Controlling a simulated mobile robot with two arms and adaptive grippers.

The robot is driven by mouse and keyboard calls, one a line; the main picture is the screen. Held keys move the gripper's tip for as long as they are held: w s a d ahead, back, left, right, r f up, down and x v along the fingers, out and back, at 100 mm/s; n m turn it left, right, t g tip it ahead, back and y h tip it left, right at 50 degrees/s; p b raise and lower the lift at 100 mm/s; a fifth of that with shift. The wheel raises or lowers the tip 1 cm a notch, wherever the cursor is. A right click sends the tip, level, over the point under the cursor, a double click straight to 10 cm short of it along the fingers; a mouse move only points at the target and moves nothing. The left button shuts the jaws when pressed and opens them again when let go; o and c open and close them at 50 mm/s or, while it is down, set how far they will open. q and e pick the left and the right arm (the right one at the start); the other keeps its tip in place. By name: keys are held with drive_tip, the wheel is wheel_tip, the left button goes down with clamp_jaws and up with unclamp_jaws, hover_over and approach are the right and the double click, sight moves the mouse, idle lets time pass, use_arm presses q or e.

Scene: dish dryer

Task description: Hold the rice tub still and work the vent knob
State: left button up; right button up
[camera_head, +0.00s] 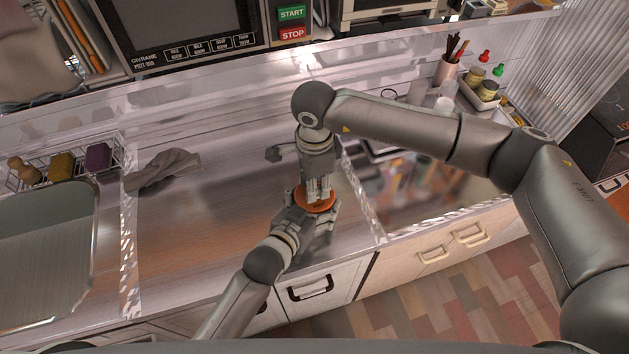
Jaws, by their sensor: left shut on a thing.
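The rice tub (323,207) shows only as an orange round top near the front edge of the counter. My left gripper (318,222) comes in from the lower left and is shut on the tub's side, hiding most of its body. My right gripper (318,194) points down from above, with its fingertips at the middle of the orange top. The vent knob is hidden behind the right fingers, so I cannot tell whether they grip it.
A grey cloth (165,170) lies on the counter to the left, beside the sink (45,250). A wire rack (62,165) with sponges stands behind the sink. The counter (200,235) between cloth and tub is clear. A tray of jars (478,92) stands at back right.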

drive_tip(key=shift+f, duration=0.1)
clamp_jaws()
